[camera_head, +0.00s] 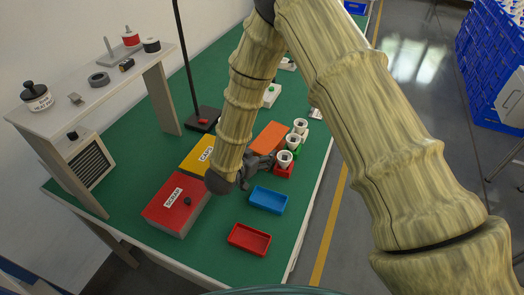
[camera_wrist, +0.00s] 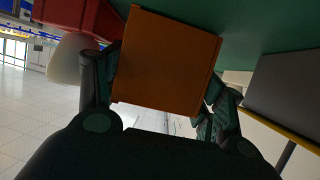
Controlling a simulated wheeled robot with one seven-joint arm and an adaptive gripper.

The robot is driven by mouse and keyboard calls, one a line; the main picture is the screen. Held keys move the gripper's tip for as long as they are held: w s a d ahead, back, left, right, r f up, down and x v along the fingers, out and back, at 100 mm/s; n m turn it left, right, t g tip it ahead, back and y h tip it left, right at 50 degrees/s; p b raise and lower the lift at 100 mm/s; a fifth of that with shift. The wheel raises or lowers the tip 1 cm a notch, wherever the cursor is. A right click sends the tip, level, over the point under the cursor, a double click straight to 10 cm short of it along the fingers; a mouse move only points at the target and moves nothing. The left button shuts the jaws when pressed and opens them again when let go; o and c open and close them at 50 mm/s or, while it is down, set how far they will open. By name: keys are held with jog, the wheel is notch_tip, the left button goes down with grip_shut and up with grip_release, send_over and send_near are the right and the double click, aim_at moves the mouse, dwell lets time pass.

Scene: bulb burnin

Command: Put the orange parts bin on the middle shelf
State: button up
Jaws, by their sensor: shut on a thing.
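The orange parts bin (camera_head: 270,138) is at the middle right of the green bench in the head view. My gripper (camera_head: 262,165) is at its near side, shut on it. In the wrist view the bin (camera_wrist: 165,60) fills the space between the two fingers (camera_wrist: 160,95). I cannot tell whether the bin touches the bench. A raised pale shelf board (camera_head: 90,100) runs along the left of the bench; no shelf in view is clearly a middle one.
White sockets (camera_head: 293,140) stand close right of the bin. Red SCRAP (camera_head: 165,213) and yellow CAPS (camera_head: 187,160) boxes are at left. Blue (camera_head: 269,200) and red (camera_head: 250,239) trays lie in front. A stand (camera_head: 202,118) is behind. The shelf board holds a jar (camera_head: 36,98) and rolls.

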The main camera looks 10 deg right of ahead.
notch_tip(320, 180, up, 10)
jog(key=shift+f+b, duration=0.2)
jog(key=shift+b, duration=0.7)
jog(key=shift+s, duration=0.1)
